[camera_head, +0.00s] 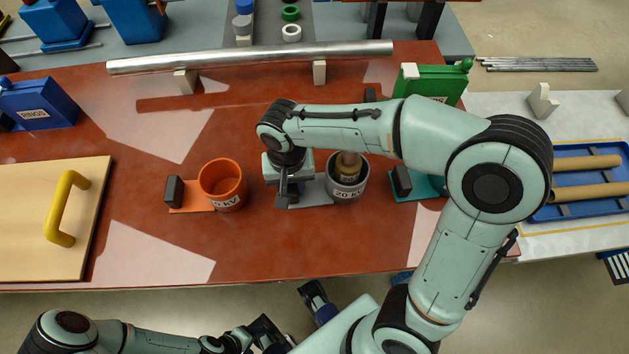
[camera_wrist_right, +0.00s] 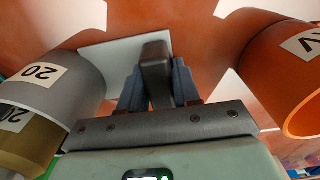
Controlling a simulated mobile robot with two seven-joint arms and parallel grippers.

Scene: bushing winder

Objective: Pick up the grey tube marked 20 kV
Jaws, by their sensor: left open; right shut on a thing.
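The grey tube (camera_head: 347,187), labelled 20 kV, stands upright on the red table on a grey plate with a dark handle block. A brown-gold cylinder (camera_head: 348,166) sits inside it. In the right wrist view the grey tube (camera_wrist_right: 68,82) is at the left, with the gold cylinder (camera_wrist_right: 28,140) showing at its opening. My right gripper (camera_head: 289,192) is left of the tube and shut on the dark handle block (camera_wrist_right: 156,68); the plate (camera_wrist_right: 112,48) extends from it. My left gripper (camera_head: 289,313) is open and empty near the table's front edge.
An orange tube (camera_head: 222,187) stands just left of my right gripper. A teal plate (camera_head: 430,187) with a dark block lies right, partly behind my right arm. A long metal bar (camera_head: 250,57) lies along the back. A wooden board (camera_head: 30,215) with a yellow handle is left.

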